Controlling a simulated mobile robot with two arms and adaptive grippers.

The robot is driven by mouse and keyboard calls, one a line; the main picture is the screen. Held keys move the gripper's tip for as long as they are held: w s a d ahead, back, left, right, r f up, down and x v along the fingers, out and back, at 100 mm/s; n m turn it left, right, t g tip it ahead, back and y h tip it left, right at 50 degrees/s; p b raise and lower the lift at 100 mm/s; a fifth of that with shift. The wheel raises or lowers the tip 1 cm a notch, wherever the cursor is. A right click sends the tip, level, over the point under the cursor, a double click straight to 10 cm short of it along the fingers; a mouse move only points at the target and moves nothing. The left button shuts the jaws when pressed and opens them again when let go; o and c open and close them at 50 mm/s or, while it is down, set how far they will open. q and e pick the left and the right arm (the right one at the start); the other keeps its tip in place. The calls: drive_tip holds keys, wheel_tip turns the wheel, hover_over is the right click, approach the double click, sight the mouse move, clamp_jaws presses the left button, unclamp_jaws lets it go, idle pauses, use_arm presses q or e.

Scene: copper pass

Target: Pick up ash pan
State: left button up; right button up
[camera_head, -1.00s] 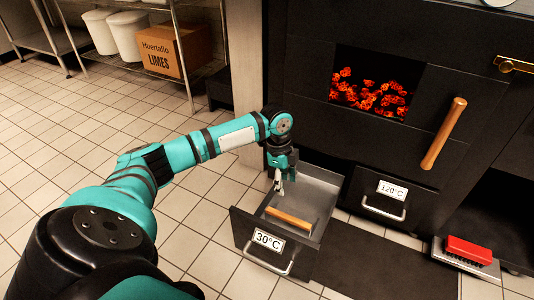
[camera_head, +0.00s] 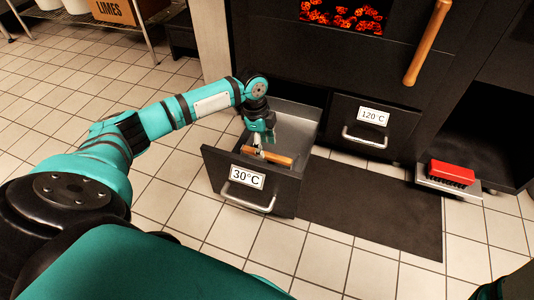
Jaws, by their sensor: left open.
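A low drawer with a "30°C" label (camera_head: 226,168) stands open in front of the dark oven. Its grey metal inside (camera_head: 303,128) looks like the ash pan, but I cannot tell pan from drawer lining. A wooden bar, likely its handle (camera_head: 282,159), lies across the front part, just behind the drawer front. My left gripper (camera_head: 261,148) points down into the drawer at the left end of this bar. It is open, with its fingertips close to the bar; I cannot tell whether they touch it. My right gripper is out of view.
A shut drawer labelled "120°C" (camera_head: 391,138) sits to the right. Hot coals (camera_head: 342,15) glow in the oven opening above. A red brush (camera_head: 451,172) rests on a metal plate at the right. A dark mat (camera_head: 372,208) lies on the tiled floor, which is clear in front.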

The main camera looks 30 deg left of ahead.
sight(266, 154)
use_arm(q)
drive_tip(key=shift+d+f+b, duration=0.1)
drive_tip(key=shift+f+b, duration=0.25)
drive_tip(key=shift+f, duration=0.1)
drive_tip(key=f+b, duration=0.3)
drive_tip(key=shift+s+d+f+b, duration=0.1)
drive_tip(key=shift+d+b, duration=0.2)
drive_tip(key=shift+d, duration=0.1)
drive_tip(key=shift+f+b, duration=0.4)
drive_tip(key=shift+f, duration=0.1)
drive_tip(key=shift+r, duration=0.1)
clamp_jaws()
